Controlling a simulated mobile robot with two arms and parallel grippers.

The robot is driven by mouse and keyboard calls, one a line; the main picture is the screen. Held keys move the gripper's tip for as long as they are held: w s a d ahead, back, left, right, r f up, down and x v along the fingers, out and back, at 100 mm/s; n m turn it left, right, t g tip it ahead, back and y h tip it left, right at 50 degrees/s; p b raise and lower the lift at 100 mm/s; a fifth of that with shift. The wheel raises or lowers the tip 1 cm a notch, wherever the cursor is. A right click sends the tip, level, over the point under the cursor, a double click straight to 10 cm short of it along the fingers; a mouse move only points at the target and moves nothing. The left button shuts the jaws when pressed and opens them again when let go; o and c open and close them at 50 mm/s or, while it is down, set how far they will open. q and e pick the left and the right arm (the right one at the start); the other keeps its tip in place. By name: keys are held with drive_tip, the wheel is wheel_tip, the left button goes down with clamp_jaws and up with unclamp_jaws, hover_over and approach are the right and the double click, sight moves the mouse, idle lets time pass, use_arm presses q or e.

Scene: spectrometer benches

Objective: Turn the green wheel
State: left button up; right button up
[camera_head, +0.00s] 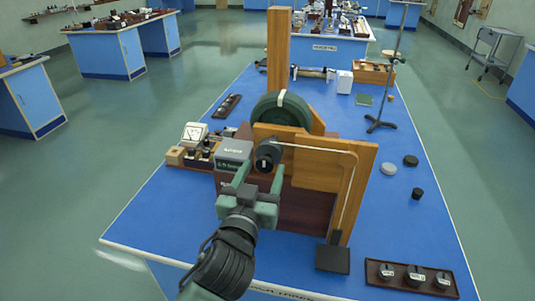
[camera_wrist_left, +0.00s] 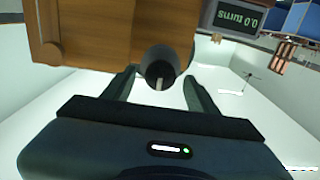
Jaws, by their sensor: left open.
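The green wheel (camera_head: 282,108) stands upright in a wooden frame (camera_head: 362,170) on the blue bench, with a white mark on its rim. A black round knob (camera_head: 268,157) with a pale line on its face sticks out of the frame's near side. My left gripper (camera_head: 262,182) is open in front of this knob. In the left wrist view the knob (camera_wrist_left: 160,66) shows between the spread fingertips (camera_wrist_left: 160,80); I cannot tell whether they touch it. A small display (camera_wrist_left: 237,17) there reads "0.0 turns". The wheel is partly hidden by the frame. My right gripper is not in view.
A tall wooden post (camera_head: 278,50) rises behind the wheel. A metal stand (camera_head: 381,122) and black discs (camera_head: 410,161) are on the right. A dark tray (camera_head: 380,283) with several weights lies front right, near a black block (camera_head: 332,259). The bench's front left is clear.

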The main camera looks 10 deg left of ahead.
use_arm(q)
drive_tip(key=w+p, duration=0.1)
drive_tip(key=w, duration=0.5)
drive_tip(key=shift+f, duration=0.1)
clamp_jaws()
